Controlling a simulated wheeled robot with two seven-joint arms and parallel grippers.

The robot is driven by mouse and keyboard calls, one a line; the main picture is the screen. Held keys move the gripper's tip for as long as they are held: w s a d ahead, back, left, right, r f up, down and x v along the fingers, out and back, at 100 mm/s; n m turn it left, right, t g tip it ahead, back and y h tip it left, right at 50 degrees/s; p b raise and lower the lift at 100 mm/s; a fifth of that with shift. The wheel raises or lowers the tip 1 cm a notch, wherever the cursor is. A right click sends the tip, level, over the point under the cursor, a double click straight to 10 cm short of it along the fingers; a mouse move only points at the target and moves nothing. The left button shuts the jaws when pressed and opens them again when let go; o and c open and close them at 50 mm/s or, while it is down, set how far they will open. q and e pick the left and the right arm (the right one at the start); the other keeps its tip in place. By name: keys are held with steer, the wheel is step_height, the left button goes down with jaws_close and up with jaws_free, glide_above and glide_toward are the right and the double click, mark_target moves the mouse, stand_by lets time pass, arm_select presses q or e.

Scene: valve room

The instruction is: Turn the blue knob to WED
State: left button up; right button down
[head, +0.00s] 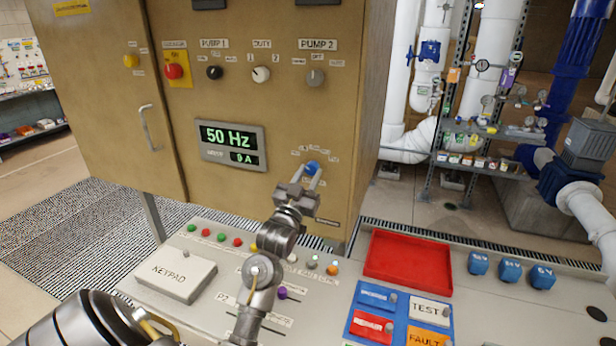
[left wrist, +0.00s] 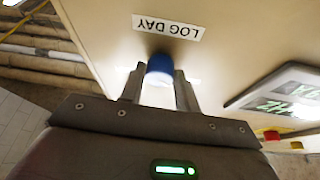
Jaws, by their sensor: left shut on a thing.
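The blue knob (head: 312,168) is on the front of the tan cabinet, right of the 50 Hz display, with small day labels around it too small to read. In the left wrist view the blue knob (left wrist: 160,68) sits between my fingers, below an upside-down LOG DAY label (left wrist: 167,27). My left gripper (head: 304,178) is shut on the knob, one finger on each side. It also shows in the left wrist view (left wrist: 160,88). The knob's pointer is hidden, so I cannot tell which day it is set to. My right gripper is not in view.
The tan cabinet (head: 270,110) carries other knobs above, including a red one (head: 173,71), and a display (head: 230,145).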

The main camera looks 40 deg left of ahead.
arm_select(q)
steer(key=m+h, duration=0.1)
steer(key=m, duration=0.2)
steer(key=shift+a+h, duration=0.1)
steer(key=shift+h, duration=0.2)
steer(key=m+h, duration=0.1)
steer(key=m, duration=0.2)
steer(key=m+h+p, duration=0.1)
steer(key=m+h, duration=0.1)
steer(key=m, duration=0.1)
steer(key=shift+s+a+r, duration=0.1)
steer(key=shift+a+r, duration=0.1)
steer(key=shift+a+r+m+g+h+p, duration=0.1)
steer(key=shift+m+g+h+p, duration=0.3)
steer(key=shift+m, duration=1.15)
steer(key=shift+a+r+m+g+h+p, duration=0.15)
steer(key=shift+m+g+h, duration=0.4)
steer(key=shift+m, duration=1)
steer(key=shift+d+f, duration=0.1)
steer(key=o, duration=1)
